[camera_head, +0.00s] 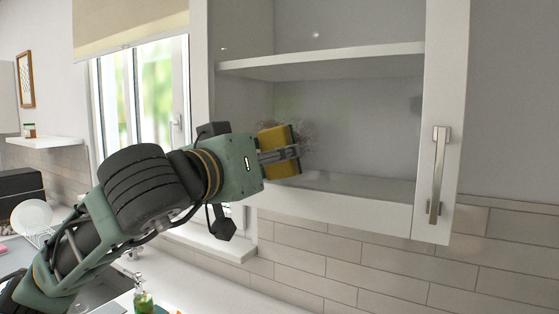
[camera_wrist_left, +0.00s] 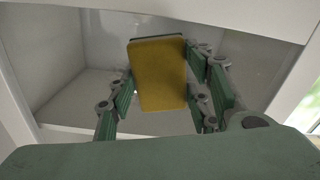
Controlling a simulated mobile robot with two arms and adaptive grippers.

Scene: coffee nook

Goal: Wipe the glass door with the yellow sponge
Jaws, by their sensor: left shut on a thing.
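The yellow sponge (camera_head: 270,138) is held in my left gripper (camera_head: 280,154) in front of the wall cabinet's glass door (camera_head: 350,130). In the left wrist view the sponge (camera_wrist_left: 158,75) sits between the two fingers of the left gripper (camera_wrist_left: 165,95). A dark, hazy smudge (camera_head: 305,135) shows just right of the sponge on the glass, partly hidden by the gripper. I cannot tell whether the sponge touches the glass. My right gripper does not show.
The door has a white frame and a metal handle (camera_head: 437,175) on its right side. A shelf (camera_head: 320,58) shows behind the glass. A window (camera_head: 140,95) is at left. Below are a sink (camera_head: 100,288), a green bottle (camera_head: 143,300) and a dish rack with a plate (camera_head: 32,216).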

